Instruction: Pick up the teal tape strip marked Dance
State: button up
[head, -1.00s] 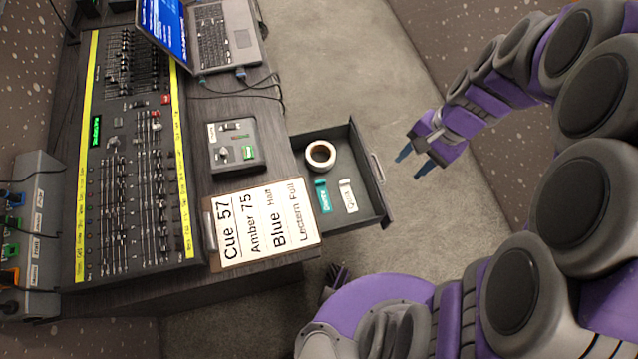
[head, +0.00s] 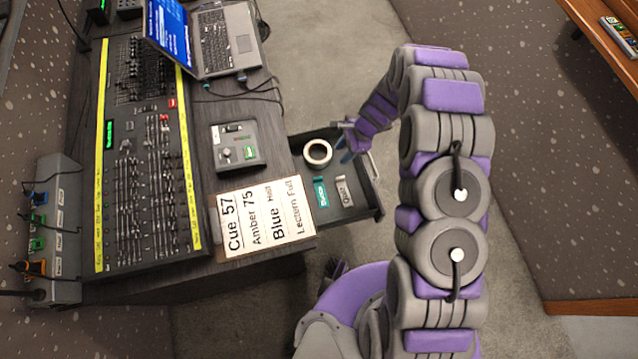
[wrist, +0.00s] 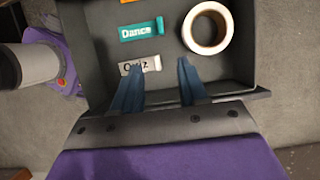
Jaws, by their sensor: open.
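The teal tape strip marked Dance (head: 321,193) lies flat in the open drawer (head: 355,208). In the wrist view the Dance strip (wrist: 141,30) is left of centre near the top, beyond the fingertips. My gripper (head: 344,150) is over the drawer's right side near its front wall, close to the tape roll. In the wrist view my gripper (wrist: 158,75) is open and empty, its two blue fingers pointing toward the strips. The left finger partly covers a whitish strip marked Quiz (wrist: 150,65).
A white tape roll (head: 318,152) lies in the drawer beside the strips. An orange strip (wrist: 112,2) shows at the wrist view's top edge. A cue card (head: 262,217), small control box (head: 237,146), fader console (head: 145,190) and laptop (head: 222,40) occupy the desk.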

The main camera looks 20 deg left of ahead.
jog(key=b, duration=0.1)
send_near(320, 178)
jog(key=a, duration=0.1)
jog(key=x, duration=0.1)
jog(key=b+x, duration=0.1)
jog(key=x, duration=0.1)
jog(key=shift+d+f, duration=0.25)
jog(key=shift+d, duration=0.1)
jog(key=shift+d+f, duration=0.25)
jog(key=shift+d, duration=0.05)
jog(key=a+f, duration=0.1)
jog(key=s+a+f, duration=0.1)
jog(key=f, duration=0.1)
jog(key=a+f+b, duration=0.1)
jog(key=f, duration=0.1)
jog(key=shift+s+a+f, duration=0.1)
jog(key=shift+s+a, duration=0.1)
jog(key=shift+s, duration=0.05)
jog(key=shift+d+r, duration=0.2)
jog(key=shift+d, duration=0.4)
jog(key=shift+c, duration=1)
jog(key=shift+s+a+f, duration=0.1)
jog(key=shift+a+f, duration=0.05)
jog(key=shift+a, duration=0.35)
grip_shut()
jog(key=shift+d, duration=0.1)
